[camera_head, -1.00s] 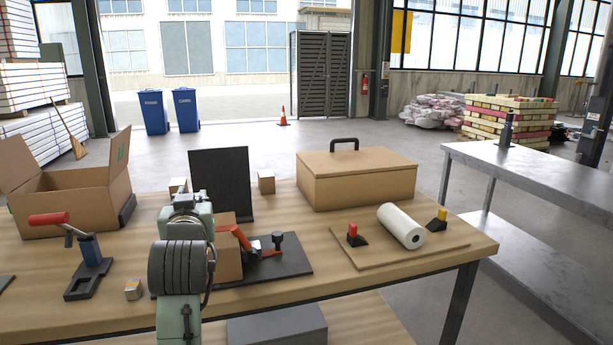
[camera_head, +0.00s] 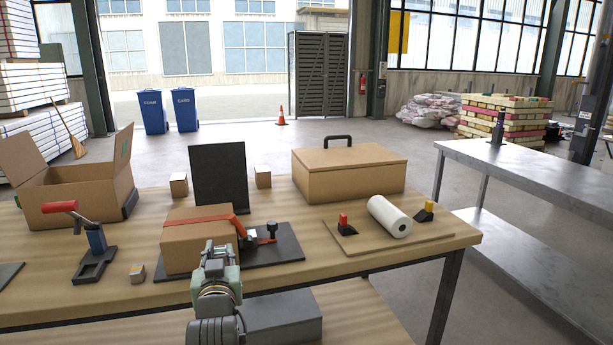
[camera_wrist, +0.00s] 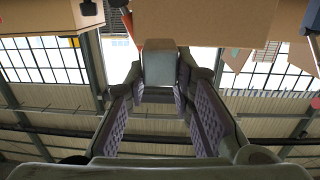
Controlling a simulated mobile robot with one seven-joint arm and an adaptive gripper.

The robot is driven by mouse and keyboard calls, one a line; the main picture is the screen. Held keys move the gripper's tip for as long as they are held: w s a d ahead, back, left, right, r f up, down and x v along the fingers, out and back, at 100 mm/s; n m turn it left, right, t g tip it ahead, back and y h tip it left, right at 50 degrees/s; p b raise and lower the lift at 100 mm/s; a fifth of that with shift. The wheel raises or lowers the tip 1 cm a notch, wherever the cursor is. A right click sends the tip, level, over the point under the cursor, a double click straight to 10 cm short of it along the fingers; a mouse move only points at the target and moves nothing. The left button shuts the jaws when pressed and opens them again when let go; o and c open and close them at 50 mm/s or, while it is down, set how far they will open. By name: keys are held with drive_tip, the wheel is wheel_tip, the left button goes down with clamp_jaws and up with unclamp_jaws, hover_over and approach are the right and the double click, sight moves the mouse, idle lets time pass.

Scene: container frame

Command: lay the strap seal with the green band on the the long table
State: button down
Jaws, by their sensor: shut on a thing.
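My gripper (camera_head: 222,258) is low at the near edge of the wooden table, in front of the strapped carton. In the wrist view its two ridged fingers are closed on a small plain grey block (camera_wrist: 159,66), which I take for the strap seal. No green band shows on its visible face, and the head view does not show the block clearly. The wooden table (camera_head: 400,258) is long and crowded. A steel table (camera_head: 540,170) stands at the right. I cannot tell which is the long table.
A carton (camera_head: 190,250) with a red strap is right beyond my gripper. A small block with a yellowish band (camera_head: 137,273) and a red-handled tool (camera_head: 92,250) are to the left. A white roll (camera_head: 388,217) lies on a board at right. The steel tabletop is mostly clear.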

drive_tip(key=s+d+f+m+h, duration=0.1)
drive_tip(key=d+f, duration=0.5)
drive_tip(key=f, duration=0.9)
drive_tip(key=s+d+f+h, duration=0.1)
drive_tip(key=d+f, duration=0.5)
drive_tip(key=f, duration=1)
drive_tip(key=s+d+f+m+h, duration=0.1)
drive_tip(key=d+f, duration=0.5)
drive_tip(key=f, duration=1)
drive_tip(key=shift+s+m+h, duration=0.25)
drive_tip(key=shift+m+h, duration=0.05)
drive_tip(key=shift+h, duration=0.2)
wheel_tip(320, 180, down, 2)
drive_tip(key=shift+d+f+b, duration=0.15)
drive_tip(key=shift+f+b, duration=0.1)
drive_tip(key=shift+b, duration=0.95)
drive_tip(key=shift+w+d, duration=0.15)
